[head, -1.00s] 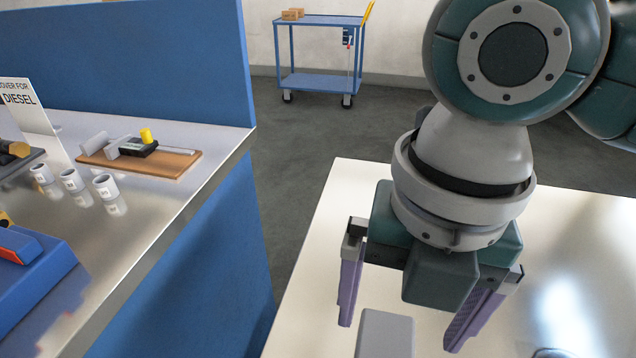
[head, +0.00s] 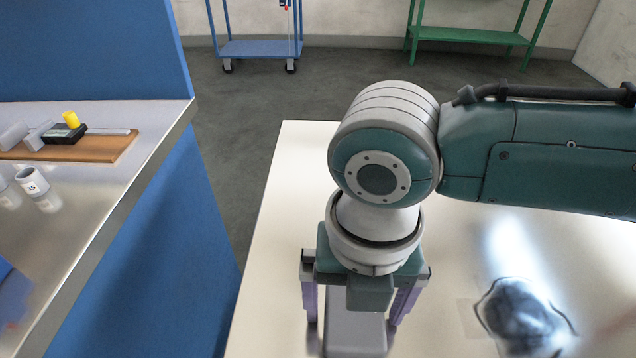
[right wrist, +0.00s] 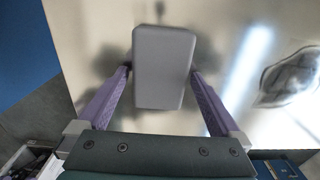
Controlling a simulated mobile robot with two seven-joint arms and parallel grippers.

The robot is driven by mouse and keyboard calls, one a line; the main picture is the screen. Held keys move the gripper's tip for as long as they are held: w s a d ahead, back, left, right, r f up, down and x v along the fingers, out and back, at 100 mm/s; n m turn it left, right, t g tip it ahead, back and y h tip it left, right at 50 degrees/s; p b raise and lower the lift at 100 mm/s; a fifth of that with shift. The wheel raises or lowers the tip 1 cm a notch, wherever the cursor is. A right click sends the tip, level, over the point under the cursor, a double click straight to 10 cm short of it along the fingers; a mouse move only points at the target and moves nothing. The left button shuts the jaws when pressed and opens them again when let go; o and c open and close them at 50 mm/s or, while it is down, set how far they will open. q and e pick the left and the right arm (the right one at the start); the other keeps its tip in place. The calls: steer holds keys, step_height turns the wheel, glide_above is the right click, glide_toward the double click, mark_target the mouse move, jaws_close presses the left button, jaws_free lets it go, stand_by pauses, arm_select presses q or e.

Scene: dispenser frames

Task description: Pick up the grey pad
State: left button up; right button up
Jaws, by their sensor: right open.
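The grey pad (head: 356,334) is a grey block with rounded corners on the pale table at the bottom of the head view, partly hidden by my right gripper. It also shows whole in the right wrist view (right wrist: 163,66). My right gripper (head: 353,322) points down over the pad with its purple fingers apart. In the right wrist view the fingers (right wrist: 160,80) stand on either side of the pad, with a gap visible on the right. I cannot tell whether the left finger touches it. My left gripper is not in view.
The pale table (head: 277,225) is mostly clear around the pad. A dark shiny item in clear wrap (head: 520,315) lies to the right. A metal-topped bench (head: 95,240) with a caliper on a wooden board (head: 115,150) stands left, beyond a floor gap.

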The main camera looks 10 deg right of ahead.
steer(key=shift+c, duration=0.4)
steer(key=c, duration=1.1)
steer(key=shift+r, duration=0.5)
step_height(320, 180, up, 19)
steer(key=p, duration=0.3)
